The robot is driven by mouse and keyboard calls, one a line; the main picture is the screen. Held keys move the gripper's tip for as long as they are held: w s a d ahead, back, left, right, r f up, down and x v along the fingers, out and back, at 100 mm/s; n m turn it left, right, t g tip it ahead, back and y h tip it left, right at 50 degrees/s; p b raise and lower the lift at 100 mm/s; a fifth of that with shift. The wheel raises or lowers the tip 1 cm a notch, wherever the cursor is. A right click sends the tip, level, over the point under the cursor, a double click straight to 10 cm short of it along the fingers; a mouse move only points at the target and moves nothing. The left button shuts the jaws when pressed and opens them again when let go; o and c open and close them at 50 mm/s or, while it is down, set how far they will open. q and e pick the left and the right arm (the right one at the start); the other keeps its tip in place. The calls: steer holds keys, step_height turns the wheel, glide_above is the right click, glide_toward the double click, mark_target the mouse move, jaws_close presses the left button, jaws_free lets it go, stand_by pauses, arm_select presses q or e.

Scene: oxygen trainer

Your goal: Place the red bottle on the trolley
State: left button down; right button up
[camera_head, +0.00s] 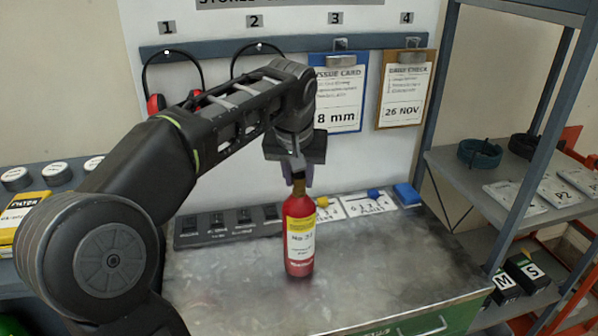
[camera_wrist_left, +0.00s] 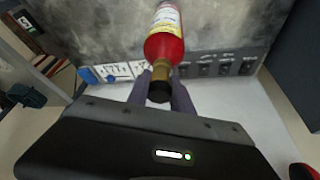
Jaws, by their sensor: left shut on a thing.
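The red bottle (camera_head: 299,238) has a yellow and white label and a dark neck. It is upright over the grey metal top of the trolley (camera_head: 220,290); I cannot tell for sure whether its base touches. My left gripper (camera_head: 298,182) comes down from above and is shut on the bottle's neck. In the left wrist view the fingers (camera_wrist_left: 161,95) are on either side of the dark cap and neck, with the red bottle (camera_wrist_left: 165,45) pointing away from the gripper. My right gripper is not in view.
A dark slotted tray (camera_head: 228,226) and cards with blue and yellow pieces line the trolley's back edge. A shelf rack (camera_head: 510,190) stands at the right. Headphones and clipboards hang on the wall rail (camera_head: 280,43). The trolley top around the bottle is clear.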

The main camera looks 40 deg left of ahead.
arm_select(q)
steer(key=shift+r, duration=0.15)
steer(key=c, duration=1.1)
jaws_free()
steer(key=shift+f, duration=0.25)
steer(key=shift+r, duration=0.1)
steer(key=shift+r, duration=0.15)
steer(key=p+v, duration=0.4)
steer(key=v, duration=0.8)
